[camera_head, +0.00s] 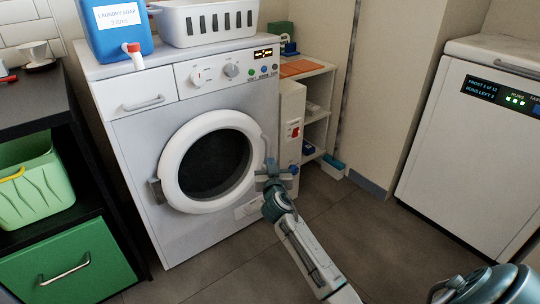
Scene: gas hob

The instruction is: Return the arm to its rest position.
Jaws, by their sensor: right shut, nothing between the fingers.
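My right gripper (270,165) is at the right rim of the round washing machine door (171,185), with its arm coming up from the lower right. It is shut and holds nothing. It overlaps the door's right edge in the picture; I cannot tell whether it touches it. The door has a white ring and dark glass and looks closed against the white washing machine (140,235). My left gripper is not in view.
A blue laundry soap container (115,40) and a white basket (185,30) stand on the machine. A shelf unit (315,105) is right of it, and a white appliance (460,150) is far right. A green bin (30,185) is left. The floor (350,235) between is clear.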

